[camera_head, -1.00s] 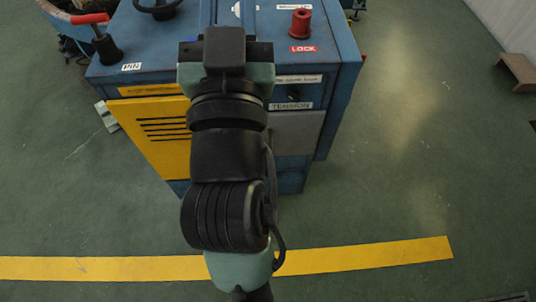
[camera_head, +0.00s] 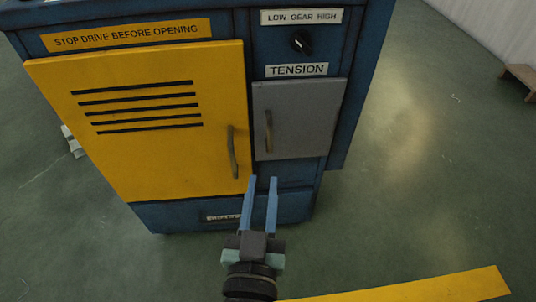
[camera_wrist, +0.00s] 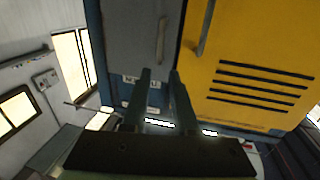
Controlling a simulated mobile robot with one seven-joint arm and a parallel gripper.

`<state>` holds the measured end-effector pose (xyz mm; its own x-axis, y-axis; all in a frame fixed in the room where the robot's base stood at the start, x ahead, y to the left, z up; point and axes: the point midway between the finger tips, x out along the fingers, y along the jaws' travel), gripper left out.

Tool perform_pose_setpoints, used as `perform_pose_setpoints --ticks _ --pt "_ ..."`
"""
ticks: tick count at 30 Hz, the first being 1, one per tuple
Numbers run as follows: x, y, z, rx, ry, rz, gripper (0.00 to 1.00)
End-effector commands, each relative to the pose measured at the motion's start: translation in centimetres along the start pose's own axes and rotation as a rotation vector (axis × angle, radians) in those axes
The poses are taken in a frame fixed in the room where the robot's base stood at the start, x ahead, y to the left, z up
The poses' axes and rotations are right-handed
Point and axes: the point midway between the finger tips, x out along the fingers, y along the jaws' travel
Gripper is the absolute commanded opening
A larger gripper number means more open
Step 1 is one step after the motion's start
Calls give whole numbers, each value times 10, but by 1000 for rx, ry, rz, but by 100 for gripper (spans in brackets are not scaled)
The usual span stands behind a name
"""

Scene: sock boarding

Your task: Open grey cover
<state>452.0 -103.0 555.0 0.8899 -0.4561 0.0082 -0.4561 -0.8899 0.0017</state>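The grey cover (camera_head: 310,112) is a shut panel at the right of the blue machine's front, under the TENSION label (camera_head: 297,69). Its upright bar handle (camera_head: 269,131) is near the cover's left edge. My gripper (camera_head: 262,181) has two blue-grey fingers apart with nothing between them. In the head view it appears below the grey cover, near the lower corner of the yellow door. In the wrist view the gripper (camera_wrist: 160,74) is open below the grey cover (camera_wrist: 130,40) and its handle (camera_wrist: 161,42), apart from the handle.
The larger yellow door (camera_head: 140,120) is shut beside the grey cover, with its own handle (camera_head: 232,152) close to the grey cover's handle. A black knob (camera_head: 301,42) sits above. Green floor (camera_head: 430,190) is clear to the right, with a yellow stripe (camera_head: 400,285) in front.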

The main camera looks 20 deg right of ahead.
Motion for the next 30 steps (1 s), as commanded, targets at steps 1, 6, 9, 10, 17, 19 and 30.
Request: perform_pose_setpoints --ticks 1,6,9,10,17,19,30 --pt "-2 0 10 -2 -5 2 27" --pt "3 1 11 -3 -7 2 27" --pt "14 0 10 -2 -5 2 27" --pt "18 0 10 -2 -6 2 27" --pt "55 0 10 -2 -5 2 27" --pt "67 0 11 -2 -5 2 27" --pt "117 1 13 -3 -7 3 27"
